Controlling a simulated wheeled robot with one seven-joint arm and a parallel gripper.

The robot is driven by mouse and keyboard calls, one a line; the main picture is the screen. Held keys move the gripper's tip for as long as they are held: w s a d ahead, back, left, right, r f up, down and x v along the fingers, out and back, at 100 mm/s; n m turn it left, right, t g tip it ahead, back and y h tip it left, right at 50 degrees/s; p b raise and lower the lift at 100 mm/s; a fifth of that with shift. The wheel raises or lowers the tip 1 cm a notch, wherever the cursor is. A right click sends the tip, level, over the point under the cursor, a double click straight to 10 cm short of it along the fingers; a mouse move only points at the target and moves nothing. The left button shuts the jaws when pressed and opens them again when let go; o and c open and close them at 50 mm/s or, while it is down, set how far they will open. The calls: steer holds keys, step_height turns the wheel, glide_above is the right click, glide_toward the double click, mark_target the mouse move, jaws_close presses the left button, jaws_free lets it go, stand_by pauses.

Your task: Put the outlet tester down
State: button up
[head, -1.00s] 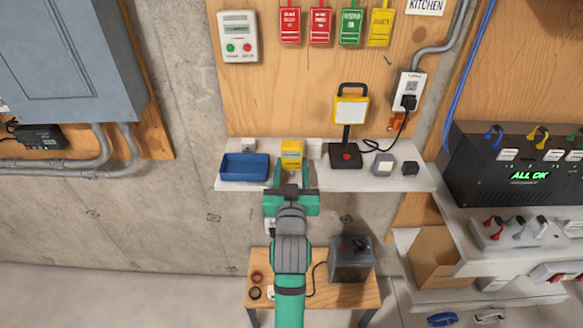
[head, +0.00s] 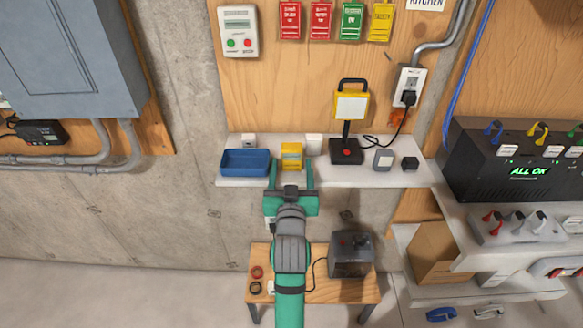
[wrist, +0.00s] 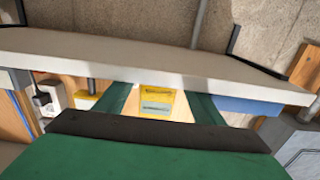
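The outlet tester, which I take to be the small yellow device (head: 291,156), stands on the white shelf (head: 370,178), just right of the blue tray (head: 245,162). My gripper (head: 291,172) is at the shelf's front edge, open, with one finger to each side of the tester. In the wrist view the tester (wrist: 157,103) shows between the two green fingers, with a gap on both sides.
A work lamp (head: 350,107) stands right of the tester, with a white cup (head: 313,145) between. A grey block (head: 383,158) and black block (head: 410,163) lie further right. Below is a wooden bench (head: 310,287) with a grey box (head: 351,256).

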steer(key=shift+r, duration=0.25)
steer(key=s, duration=1.2)
steer(key=s+d+f+g, duration=0.1)
steer(key=s+f, duration=1.7)
steer(key=s, duration=0.7)
steer(key=s+f+g, duration=0.1)
steer(key=s+f, duration=0.1)
steer(key=s, duration=0.8)
steer(key=shift+s+a+g, duration=0.15)
steer(key=shift+s+g, duration=0.15)
steer(key=shift+a+f, duration=0.1)
steer(key=shift+s, duration=0.15)
